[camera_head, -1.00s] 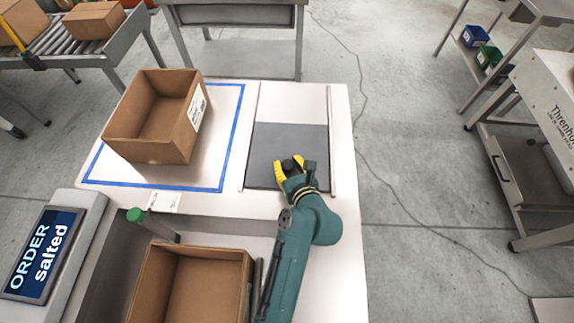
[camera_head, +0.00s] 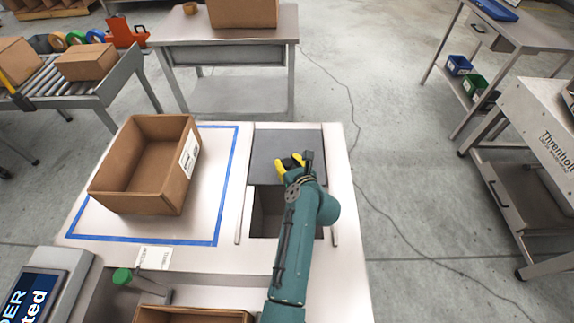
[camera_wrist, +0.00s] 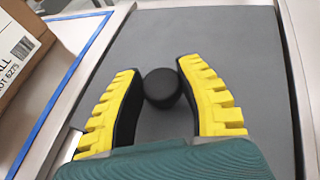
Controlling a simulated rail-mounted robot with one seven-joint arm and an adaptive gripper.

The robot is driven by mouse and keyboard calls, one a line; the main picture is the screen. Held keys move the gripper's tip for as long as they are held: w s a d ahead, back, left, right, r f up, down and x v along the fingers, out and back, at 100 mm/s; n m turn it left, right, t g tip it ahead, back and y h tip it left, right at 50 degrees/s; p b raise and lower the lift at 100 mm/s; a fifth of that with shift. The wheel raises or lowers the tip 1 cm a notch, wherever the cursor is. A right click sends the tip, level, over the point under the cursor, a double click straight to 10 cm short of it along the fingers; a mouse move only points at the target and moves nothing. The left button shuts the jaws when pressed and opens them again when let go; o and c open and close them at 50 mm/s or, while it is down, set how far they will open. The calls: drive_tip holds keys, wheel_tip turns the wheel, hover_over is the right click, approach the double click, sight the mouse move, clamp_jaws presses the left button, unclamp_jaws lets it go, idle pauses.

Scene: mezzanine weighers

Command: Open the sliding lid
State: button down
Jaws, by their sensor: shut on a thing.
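The sliding lid (camera_head: 270,143) is a flat grey panel between two rails on the table. It sits at the far end of its rails, and a dark square opening (camera_head: 268,205) shows on the near side of it. My gripper (camera_head: 290,162) is at the lid's near part. In the wrist view the yellow fingers of my gripper (camera_wrist: 162,95) are on both sides of a round black knob (camera_wrist: 162,88) on the lid (camera_wrist: 150,40), shut on it. My arm hides part of the opening and of the right rail.
An open cardboard box (camera_head: 125,188) stands left of the lid inside a blue tape outline (camera_head: 225,185). A green-topped post (camera_head: 122,276) and a screen (camera_head: 28,300) are at the near left. A table (camera_head: 225,50) stands behind.

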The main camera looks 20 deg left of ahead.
drive_tip(key=c, duration=0.7)
unclamp_jaws()
drive_tip(key=shift+s, duration=0.1)
drive_tip(key=shift+o, duration=0.2)
drive_tip(key=v, duration=1.2)
